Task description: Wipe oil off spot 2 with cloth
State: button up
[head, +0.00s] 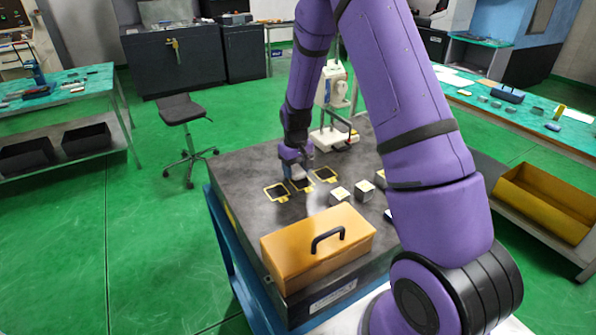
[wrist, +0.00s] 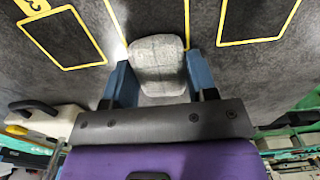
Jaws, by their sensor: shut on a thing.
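My gripper (wrist: 158,82) is shut on a grey cloth (wrist: 158,62), a folded pad held between its two blue fingers. In the head view my gripper (head: 297,172) is low over the middle of three yellow-framed spots on the dark table (head: 240,170). The middle spot (head: 305,187) is partly hidden by the gripper and cloth, and its number does not show. The left spot (head: 277,193) and right spot (head: 325,174) are dark. In the wrist view, the frame marked 3 (wrist: 62,38) is left of the cloth. Whether the cloth touches the surface I cannot tell.
An orange box (head: 300,250) with a black handle stands at the table's front. Several small metal blocks (head: 364,190) lie right of the spots. A white device (head: 335,105) stands at the table's back. A stool (head: 182,110) and green-topped benches are farther off.

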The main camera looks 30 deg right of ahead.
jog(key=r, duration=0.2)
jog(key=shift+s+r, duration=0.2)
jog(key=shift+r, duration=0.1)
jog(key=shift+w+r, duration=0.15)
jog(key=shift+r, duration=2.5)
